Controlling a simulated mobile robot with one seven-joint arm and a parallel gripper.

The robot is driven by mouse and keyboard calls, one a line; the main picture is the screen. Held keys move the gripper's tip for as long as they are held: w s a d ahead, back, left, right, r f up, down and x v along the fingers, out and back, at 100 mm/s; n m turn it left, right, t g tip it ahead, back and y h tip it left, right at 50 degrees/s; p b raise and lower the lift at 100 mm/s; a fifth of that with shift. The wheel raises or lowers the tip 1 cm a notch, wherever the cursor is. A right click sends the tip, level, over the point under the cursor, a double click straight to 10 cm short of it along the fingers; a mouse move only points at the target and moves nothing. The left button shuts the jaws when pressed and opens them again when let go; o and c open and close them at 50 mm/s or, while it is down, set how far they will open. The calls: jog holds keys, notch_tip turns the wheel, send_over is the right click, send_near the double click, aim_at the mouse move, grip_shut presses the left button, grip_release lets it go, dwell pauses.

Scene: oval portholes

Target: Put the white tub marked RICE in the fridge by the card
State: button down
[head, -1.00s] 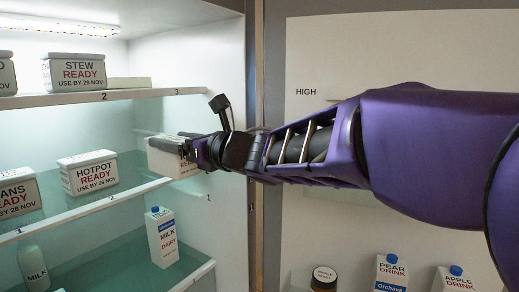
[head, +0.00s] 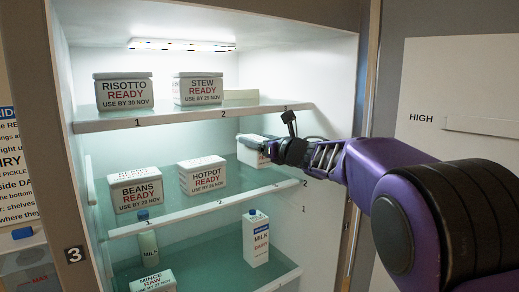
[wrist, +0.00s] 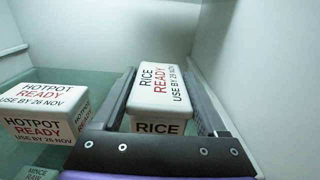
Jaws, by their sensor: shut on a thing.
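The white tub marked RICE READY, USE BY 28 NOV (wrist: 160,90) is between the fingers of my gripper (head: 274,150), which is shut on it. In the head view the tub (head: 250,155) is at the right end of the fridge's middle shelf (head: 225,203), with its label mostly hidden by the gripper. I cannot tell whether it rests on the shelf or hangs just above it. The HOTPOT tub (head: 202,176) is to its left, with a gap; it also shows in the wrist view (wrist: 45,115). The card (head: 18,165) is at the left edge, partly cut off.
RISOTTO (head: 124,92), STEW (head: 198,88) and a low pale block (head: 240,95) are on the top shelf. A MILK carton (head: 256,238), a milk bottle (head: 149,249) and MINCE (head: 153,282) are below. The fridge wall is close on the right.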

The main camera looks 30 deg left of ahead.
aim_at(257, 152)
jog(key=shift+f, duration=1.65)
jog(key=shift+f, duration=0.15)
grip_release()
jog(key=shift+r, duration=0.2)
jog(key=b+v, duration=0.3)
jog(key=v, duration=0.9)
jog(key=shift+f, duration=0.1)
